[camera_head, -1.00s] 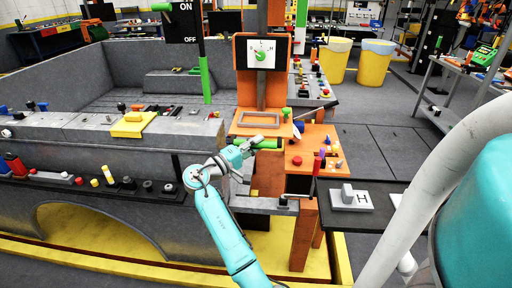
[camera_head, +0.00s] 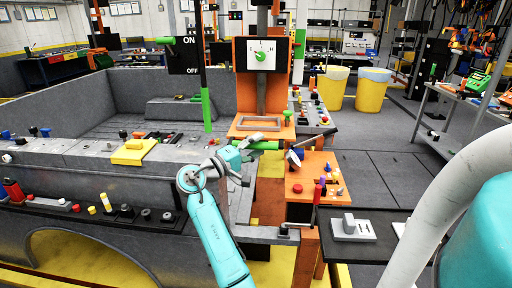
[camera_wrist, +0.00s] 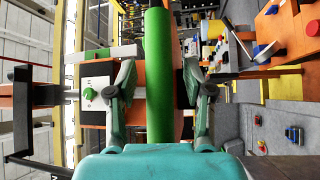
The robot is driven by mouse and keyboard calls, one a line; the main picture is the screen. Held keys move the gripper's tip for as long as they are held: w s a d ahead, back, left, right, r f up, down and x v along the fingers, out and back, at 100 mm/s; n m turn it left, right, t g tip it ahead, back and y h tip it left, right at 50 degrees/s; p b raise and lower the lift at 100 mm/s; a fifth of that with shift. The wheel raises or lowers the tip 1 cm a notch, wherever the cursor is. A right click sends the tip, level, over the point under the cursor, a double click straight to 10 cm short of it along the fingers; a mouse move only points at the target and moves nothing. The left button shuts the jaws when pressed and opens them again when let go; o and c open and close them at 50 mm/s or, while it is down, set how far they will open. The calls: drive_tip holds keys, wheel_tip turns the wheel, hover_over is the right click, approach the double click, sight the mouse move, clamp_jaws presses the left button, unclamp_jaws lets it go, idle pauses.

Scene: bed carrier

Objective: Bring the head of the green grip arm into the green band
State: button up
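The green grip arm (camera_head: 262,145) is a thick green cylinder lying crosswise in front of the orange dial stand. In the wrist view it (camera_wrist: 158,75) runs upright through the middle. My gripper (camera_wrist: 158,82) has one finger on each side of it, with narrow gaps showing, so it looks open around the arm. In the head view my gripper (camera_head: 247,160) is at the cylinder's left part and partly covers it. A green section (camera_head: 300,42) shows on an upright strip right of the dial; it also shows in the wrist view (camera_wrist: 97,54). I cannot tell whether this is the green band.
A dial panel (camera_head: 262,55) stands behind the cylinder. An ON/OFF lever post (camera_head: 207,105), with a green lower part, stands to the left. An orange panel with knobs (camera_head: 315,180) lies right of my gripper. Grey walls (camera_head: 75,95) enclose the left side. Floor is open at right.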

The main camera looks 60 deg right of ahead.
drive_tip(key=v, duration=1.2)
drive_tip(key=shift+f, duration=0.15)
idle(0.4)
